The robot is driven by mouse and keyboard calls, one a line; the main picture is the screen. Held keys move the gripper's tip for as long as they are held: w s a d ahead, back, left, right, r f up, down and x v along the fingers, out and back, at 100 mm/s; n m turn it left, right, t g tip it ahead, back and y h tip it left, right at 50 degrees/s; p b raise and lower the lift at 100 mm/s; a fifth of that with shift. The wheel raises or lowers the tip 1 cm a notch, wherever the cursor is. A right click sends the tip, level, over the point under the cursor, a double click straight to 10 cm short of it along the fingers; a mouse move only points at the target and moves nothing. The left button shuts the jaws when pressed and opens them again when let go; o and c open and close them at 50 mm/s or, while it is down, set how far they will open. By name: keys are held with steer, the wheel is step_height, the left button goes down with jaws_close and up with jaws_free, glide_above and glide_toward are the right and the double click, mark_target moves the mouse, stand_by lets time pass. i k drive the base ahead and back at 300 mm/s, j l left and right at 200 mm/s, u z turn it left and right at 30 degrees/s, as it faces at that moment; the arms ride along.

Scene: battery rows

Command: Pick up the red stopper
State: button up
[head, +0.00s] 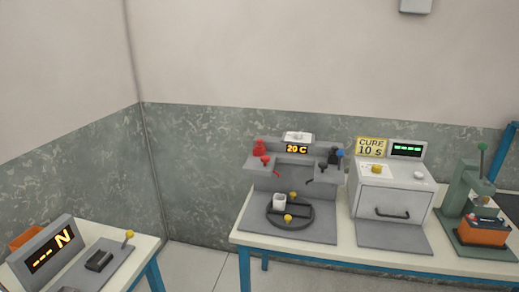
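A grey station (248,225) with a "20 C" display stands on the left part of the far table. Small red pieces sit at the upper left of this station: a larger red piece (259,146) on the ledge and a smaller red lever-like piece (265,159) just below it. They are too small to tell surely which one is the red stopper. A small blue piece (338,153) sits at the station's right side by dark knobs. My gripper is not in view.
A cure oven (389,196) and green press (464,200) stand to the right on the table (345,251). Another table (146,249) is at lower left. Bare floor (201,267) lies between.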

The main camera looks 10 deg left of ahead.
mark_target(260, 141)
steer(key=i+j, duration=0.8)
steer(key=j, duration=0.1)
